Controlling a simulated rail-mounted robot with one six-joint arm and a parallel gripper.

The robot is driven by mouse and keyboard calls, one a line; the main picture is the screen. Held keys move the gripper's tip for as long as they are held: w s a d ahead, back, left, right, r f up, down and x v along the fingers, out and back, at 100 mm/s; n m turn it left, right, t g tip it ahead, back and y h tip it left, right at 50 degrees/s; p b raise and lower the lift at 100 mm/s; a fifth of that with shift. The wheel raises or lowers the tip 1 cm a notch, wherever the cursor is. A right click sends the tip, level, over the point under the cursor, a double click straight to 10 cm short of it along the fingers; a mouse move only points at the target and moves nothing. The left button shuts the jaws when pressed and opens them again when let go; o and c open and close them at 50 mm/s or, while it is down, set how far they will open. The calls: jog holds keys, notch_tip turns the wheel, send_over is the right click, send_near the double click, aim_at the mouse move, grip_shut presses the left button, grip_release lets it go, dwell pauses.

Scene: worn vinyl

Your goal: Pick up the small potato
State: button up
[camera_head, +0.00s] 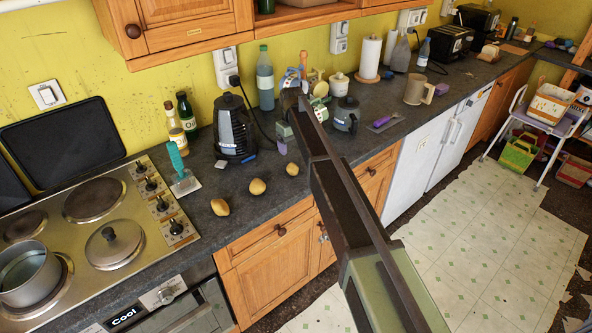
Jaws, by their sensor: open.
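Three yellowish-brown potatoes lie in a slanting row on the dark worktop. The nearest potato (220,207) is the largest looking. The middle potato (257,186) is rounder. The right-hand potato (292,169) looks smallest, though it is also the farthest. They lie apart from one another. My arm reaches from the lower right up over the worktop, its far end to the right of and beyond the potatoes in the picture. I cannot make out my gripper's fingers. No potato is seen being held.
A hob with a saucepan (28,275) is at left. A grey jug (346,114) and mug (418,90) are farther right. Worktop around the potatoes is mostly clear.

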aim_at(293, 165)
notch_tip(293, 165, down, 6)
jog(key=b, duration=0.4)
jog(key=shift+w+d+r, duration=0.1)
jog(key=shift+d+r, duration=0.05)
jog(key=shift+r, duration=0.1)
notch_tip(293, 165, down, 5)
jog(key=b, duration=0.4)
jog(key=shift+r+b, duration=0.1)
jog(key=shift+b, duration=0.3)
jog(key=shift+r, duration=0.25)
jog(key=c, duration=1)
jog(key=shift+c, duration=0.2)
notch_tip(293, 165, up, 20)
jog(key=p, duration=2)
